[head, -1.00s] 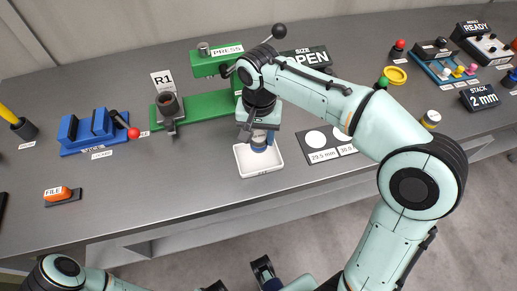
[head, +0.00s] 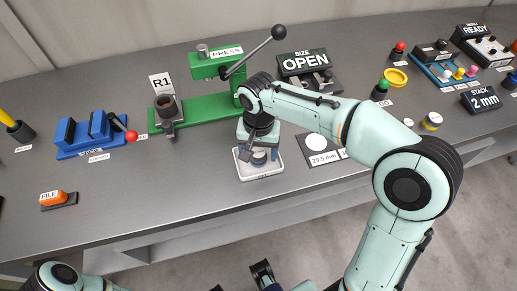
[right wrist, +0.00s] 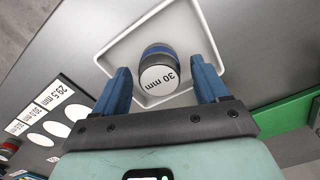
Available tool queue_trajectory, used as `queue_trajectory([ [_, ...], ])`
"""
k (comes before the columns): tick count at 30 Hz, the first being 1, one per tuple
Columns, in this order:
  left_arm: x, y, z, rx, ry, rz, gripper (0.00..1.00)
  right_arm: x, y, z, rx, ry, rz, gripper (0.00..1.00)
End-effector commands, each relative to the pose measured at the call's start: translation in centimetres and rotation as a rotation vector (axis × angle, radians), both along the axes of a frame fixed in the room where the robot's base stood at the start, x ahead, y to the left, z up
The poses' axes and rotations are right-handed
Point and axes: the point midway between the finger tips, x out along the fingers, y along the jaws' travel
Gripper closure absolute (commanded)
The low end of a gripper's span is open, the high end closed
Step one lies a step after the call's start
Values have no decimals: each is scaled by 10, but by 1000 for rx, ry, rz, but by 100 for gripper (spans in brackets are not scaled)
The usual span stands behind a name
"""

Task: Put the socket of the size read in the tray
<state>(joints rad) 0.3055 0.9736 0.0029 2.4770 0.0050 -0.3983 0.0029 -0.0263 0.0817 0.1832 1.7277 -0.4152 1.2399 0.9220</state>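A dark socket (head: 258,157) with a blue band stands in the white tray (head: 262,176). In the right wrist view the socket (right wrist: 160,75) shows "30 mm" on its pale end, and the tray (right wrist: 107,53) lies around it. My right gripper (head: 259,153) is low over the tray. In the right wrist view its blue fingers (right wrist: 160,85) stand apart on either side of the socket, with gaps showing. A SIZE display (head: 305,62) reads OPEN. My left arm (head: 55,275) shows at the bottom left; its gripper's state is unclear.
A green press (head: 215,65) with a lever stands behind the tray, with a holder marked R1 (head: 168,108). A size card (head: 318,150) with white circles lies right of the tray. A blue vise (head: 90,135) and an orange file (head: 52,198) are left. Bare table lies between them.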

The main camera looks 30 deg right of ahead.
Motion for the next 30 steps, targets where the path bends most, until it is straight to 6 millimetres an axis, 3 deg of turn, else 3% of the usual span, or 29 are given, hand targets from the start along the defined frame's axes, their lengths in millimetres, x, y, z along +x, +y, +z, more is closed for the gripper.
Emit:
queue_trajectory([
  [11, -1, 0, 3, -1, 4, -1, 57, 0, 0, 7, 0, -3, 0, 27],
  [24, -4, 0, 19, -2, 20, -4, 57, 1, 1, 94, 1, -5, 1, 27],
  [30, -2, 0, 25, -3, 18, -5, 57, 0, 0, 119, 1, -2, 1, 27],
])
